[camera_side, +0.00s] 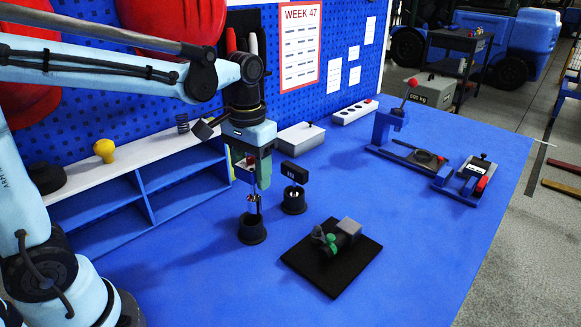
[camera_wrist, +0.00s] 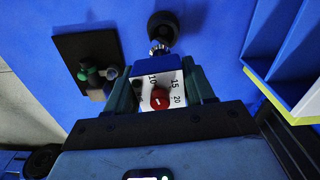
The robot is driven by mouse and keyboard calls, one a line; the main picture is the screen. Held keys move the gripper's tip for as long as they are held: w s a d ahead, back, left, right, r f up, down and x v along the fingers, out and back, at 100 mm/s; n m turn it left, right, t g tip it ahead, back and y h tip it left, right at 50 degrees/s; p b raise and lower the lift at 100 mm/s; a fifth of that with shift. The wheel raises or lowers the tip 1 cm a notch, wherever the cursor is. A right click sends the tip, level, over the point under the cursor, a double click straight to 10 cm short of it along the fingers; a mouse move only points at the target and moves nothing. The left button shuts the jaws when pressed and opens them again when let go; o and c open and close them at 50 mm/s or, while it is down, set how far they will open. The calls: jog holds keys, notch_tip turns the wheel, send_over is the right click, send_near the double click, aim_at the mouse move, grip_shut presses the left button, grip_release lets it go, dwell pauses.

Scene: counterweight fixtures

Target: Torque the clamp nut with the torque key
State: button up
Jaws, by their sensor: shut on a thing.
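My gripper (camera_side: 258,172) points down and is shut on the torque key (camera_wrist: 172,92). In the wrist view the key's white face, with the numbers 10, 15 and 20 and a red knob, lies between the fingers. Its silver socket end (camera_wrist: 159,47) points at a black round holder (camera_wrist: 163,25). In the side view that holder (camera_side: 252,230) stands directly below the key; I cannot tell whether the tip is inside its mouth. The clamp fixture (camera_side: 348,227), grey and dark with green parts (camera_side: 326,240), sits on a black plate (camera_side: 310,270). I cannot pick out the nut clearly.
A second black holder (camera_side: 294,203) with a black-headed tool stands just right of my gripper. Blue shelves (camera_side: 180,180) stand to the left. A grey box (camera_side: 300,137) is behind. A blue press fixture (camera_side: 385,128) stands at the right. The front table is clear.

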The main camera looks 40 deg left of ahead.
jog(key=w+d+r+n, duration=0.4)
jog(key=w+d+n, duration=0.3)
jog(key=d+n, duration=0.45)
jog(key=shift+w+a+f, duration=0.1)
jog(key=shift+f, duration=2.35)
jog(key=shift+f, duration=1.55)
jog(key=m, duration=0.5)
jog(key=shift+m, duration=0.75)
